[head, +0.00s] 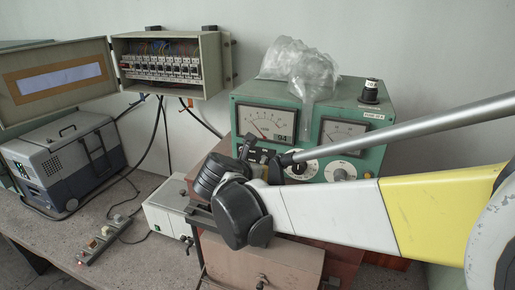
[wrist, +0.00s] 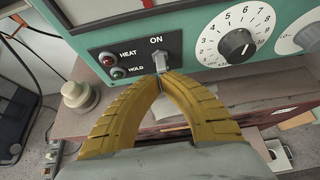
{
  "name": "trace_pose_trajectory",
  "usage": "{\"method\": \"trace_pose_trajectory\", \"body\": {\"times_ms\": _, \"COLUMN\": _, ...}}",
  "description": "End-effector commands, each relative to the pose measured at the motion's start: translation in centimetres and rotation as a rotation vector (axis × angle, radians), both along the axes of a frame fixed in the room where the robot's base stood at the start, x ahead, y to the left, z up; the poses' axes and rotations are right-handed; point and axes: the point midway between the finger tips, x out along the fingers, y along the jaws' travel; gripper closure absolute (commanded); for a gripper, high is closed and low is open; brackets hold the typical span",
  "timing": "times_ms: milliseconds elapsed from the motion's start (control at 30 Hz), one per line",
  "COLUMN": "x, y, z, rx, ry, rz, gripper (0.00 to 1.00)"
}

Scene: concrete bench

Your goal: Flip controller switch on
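The controller is a green box (head: 374,104) with meters and dials, on a wooden stand in the head view. Its green front also fills the top of the wrist view (wrist: 205,25). A black panel there carries a light metal toggle switch (wrist: 158,60) under the word ON, beside HEAT and HOLD lamps. My gripper (wrist: 160,78) has yellow ribbed fingers whose tips come together right at the lower end of the switch. I cannot tell whether the tips touch it or which way the lever is set. In the head view my wrist hides the switch.
A white dial (wrist: 237,44) is right of the switch. A cream knob (wrist: 79,95) stands at left. In the head view, a plastic bag (head: 300,65) lies on the controller, an open fuse box (head: 170,65) hangs behind, and a grey-blue case (head: 65,160) stands left.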

Motion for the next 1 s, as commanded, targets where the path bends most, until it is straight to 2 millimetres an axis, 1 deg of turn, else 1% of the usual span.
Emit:
{"method": "trace_pose_trajectory", "body": {"times_ms": 467, "x": 0.0, "y": 0.0, "z": 0.1, "rx": 0.007, "ry": 0.02, "rz": 0.0, "gripper": 1.0}}
{"method": "trace_pose_trajectory", "body": {"times_ms": 800, "x": 0.0, "y": 0.0, "z": 1.5, "rx": 0.007, "ry": 0.02, "rz": 0.0, "gripper": 1.0}}
{"method": "trace_pose_trajectory", "body": {"times_ms": 1000, "x": 0.0, "y": 0.0, "z": 1.8, "rx": 0.006, "ry": 0.018, "rz": 0.001, "gripper": 1.0}}
